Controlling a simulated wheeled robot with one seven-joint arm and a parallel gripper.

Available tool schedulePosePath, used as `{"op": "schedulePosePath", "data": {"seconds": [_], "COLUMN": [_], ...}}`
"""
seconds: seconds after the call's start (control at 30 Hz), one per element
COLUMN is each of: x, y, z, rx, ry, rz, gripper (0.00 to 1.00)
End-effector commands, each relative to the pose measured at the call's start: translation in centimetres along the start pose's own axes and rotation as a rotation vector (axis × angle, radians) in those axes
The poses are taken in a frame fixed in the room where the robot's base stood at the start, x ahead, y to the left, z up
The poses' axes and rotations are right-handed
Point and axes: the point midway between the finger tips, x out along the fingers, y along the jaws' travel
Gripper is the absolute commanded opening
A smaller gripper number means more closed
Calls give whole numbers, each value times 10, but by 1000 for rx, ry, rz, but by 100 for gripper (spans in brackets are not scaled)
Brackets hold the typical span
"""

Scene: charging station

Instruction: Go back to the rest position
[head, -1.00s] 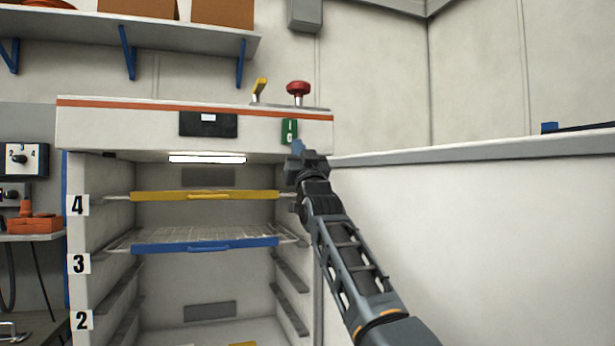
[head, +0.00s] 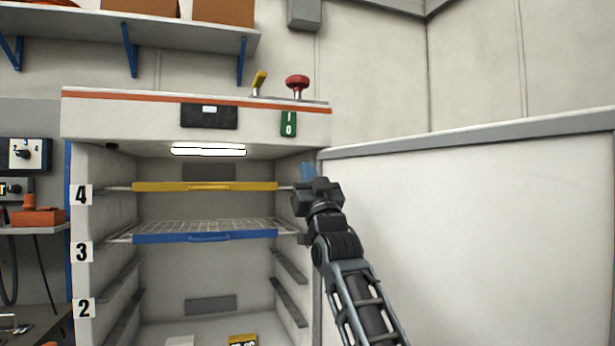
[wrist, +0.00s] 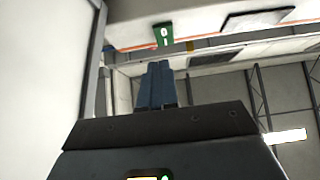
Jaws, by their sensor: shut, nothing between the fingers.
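My gripper (head: 307,171) is in front of the right edge of the white charging cabinet (head: 100,120), a little below the green I/0 switch (head: 288,124). In the wrist view, its blue fingers (wrist: 157,84) lie side by side with nothing between them. The green switch (wrist: 163,35) shows beyond the fingertips there, apart from them. The arm reaches up from the lower right in the head view.
The cabinet is open, with a yellow-fronted shelf (head: 205,187) at 4 and a blue-fronted wire rack (head: 205,237) at 3. A red knob (head: 297,82) and yellow lever (head: 259,82) stand on top. A white panel (head: 470,230) fills the right side.

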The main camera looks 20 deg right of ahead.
Motion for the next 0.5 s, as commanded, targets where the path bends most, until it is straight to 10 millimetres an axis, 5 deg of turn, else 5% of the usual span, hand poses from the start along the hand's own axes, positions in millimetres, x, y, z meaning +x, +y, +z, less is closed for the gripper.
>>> {"op": "schedulePosePath", "data": {"seconds": [0.37, 0.5], "x": [0, -16], "y": [0, -1], "z": [0, 14], "rx": [0, 2], "ry": [-1, -19], "rz": [0, 0], "gripper": [0, 0]}}
